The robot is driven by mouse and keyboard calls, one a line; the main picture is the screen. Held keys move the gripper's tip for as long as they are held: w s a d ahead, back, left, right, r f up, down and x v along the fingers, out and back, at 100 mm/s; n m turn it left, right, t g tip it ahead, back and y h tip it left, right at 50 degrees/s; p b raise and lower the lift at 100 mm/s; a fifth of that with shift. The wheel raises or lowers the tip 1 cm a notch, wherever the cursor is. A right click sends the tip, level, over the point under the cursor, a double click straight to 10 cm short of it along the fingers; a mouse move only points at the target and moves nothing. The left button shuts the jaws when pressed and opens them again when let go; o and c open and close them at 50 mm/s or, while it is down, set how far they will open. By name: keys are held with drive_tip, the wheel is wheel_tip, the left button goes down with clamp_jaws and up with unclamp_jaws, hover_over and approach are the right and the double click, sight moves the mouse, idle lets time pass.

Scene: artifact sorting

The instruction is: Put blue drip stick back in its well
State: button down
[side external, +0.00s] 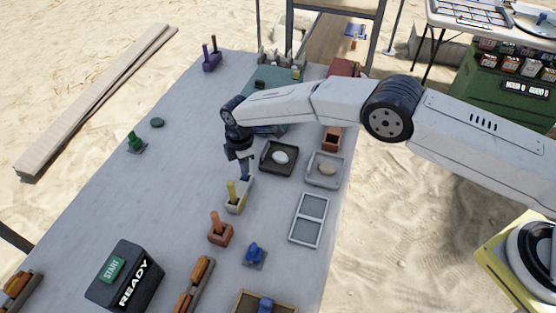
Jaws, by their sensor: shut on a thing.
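My gripper (243,160) points down over the middle of the table and is shut on a slim blue stick (246,172). The stick hangs roughly upright, partly hidden by the fingers. Its lower end is at the far right end of a small pale holder (237,206). I cannot tell whether the tip is inside a well or just above it. A yellow stick (231,190) stands in the same holder, left of the blue one.
An orange block with a peg (219,230) and a blue piece (254,253) lie nearer. Dark (266,166) and pale (312,178) trays holding stones are to the right. A black START/READY box (125,278) is front left. The table's left middle is mostly clear.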

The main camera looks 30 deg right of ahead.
drive_tip(key=shift+f, duration=0.15)
drive_tip(key=c, duration=0.5)
unclamp_jaws()
drive_tip(key=shift+c, duration=0.2)
wheel_tip(320, 180, up, 12)
drive_tip(key=shift+r, duration=0.15)
idle(0.4)
